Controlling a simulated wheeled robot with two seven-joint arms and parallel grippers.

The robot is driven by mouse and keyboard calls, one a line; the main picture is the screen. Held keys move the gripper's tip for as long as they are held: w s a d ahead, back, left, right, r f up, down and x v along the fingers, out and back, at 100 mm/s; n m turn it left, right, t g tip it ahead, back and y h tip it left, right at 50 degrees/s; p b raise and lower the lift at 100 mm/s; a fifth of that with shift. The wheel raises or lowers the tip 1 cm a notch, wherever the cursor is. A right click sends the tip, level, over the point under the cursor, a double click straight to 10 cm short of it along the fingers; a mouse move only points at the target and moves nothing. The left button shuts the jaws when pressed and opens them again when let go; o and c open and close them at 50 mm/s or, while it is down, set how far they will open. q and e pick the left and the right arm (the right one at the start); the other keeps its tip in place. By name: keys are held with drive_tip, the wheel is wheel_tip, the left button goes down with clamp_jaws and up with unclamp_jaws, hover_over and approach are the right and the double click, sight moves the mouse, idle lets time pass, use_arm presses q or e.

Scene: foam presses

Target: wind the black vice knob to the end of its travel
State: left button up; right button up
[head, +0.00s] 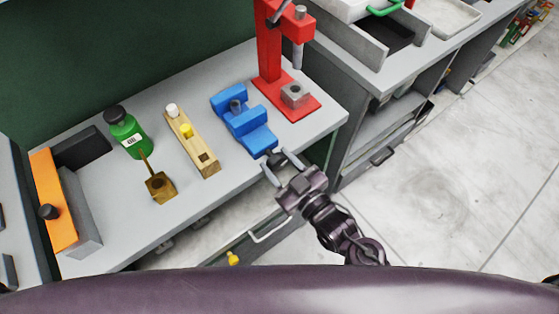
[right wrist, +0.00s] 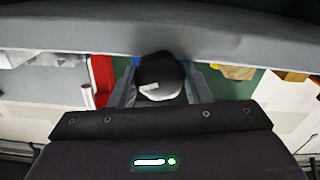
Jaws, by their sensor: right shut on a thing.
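The blue vice (head: 258,138) stands near the front edge of the grey bench in the head view. My right gripper (head: 280,162) is at the vice's front end, just off the bench edge. In the right wrist view the round black vice knob (right wrist: 162,70) with a pale mark on it sits between the two fingers. The right gripper is shut on this knob. In the head view the fingers and dark surroundings make the knob hard to make out. My left gripper is not in view.
A red press (head: 270,60) stands right behind the vice. A drawer handle (head: 272,228) sticks out below the bench. Open floor lies to the right.

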drive_tip(key=o, duration=1)
drive_tip(key=p+v, duration=0.3)
drive_tip(key=v, duration=0.4)
drive_tip(key=shift+s+d, duration=0.25)
drive_tip(key=shift+s, duration=0.05)
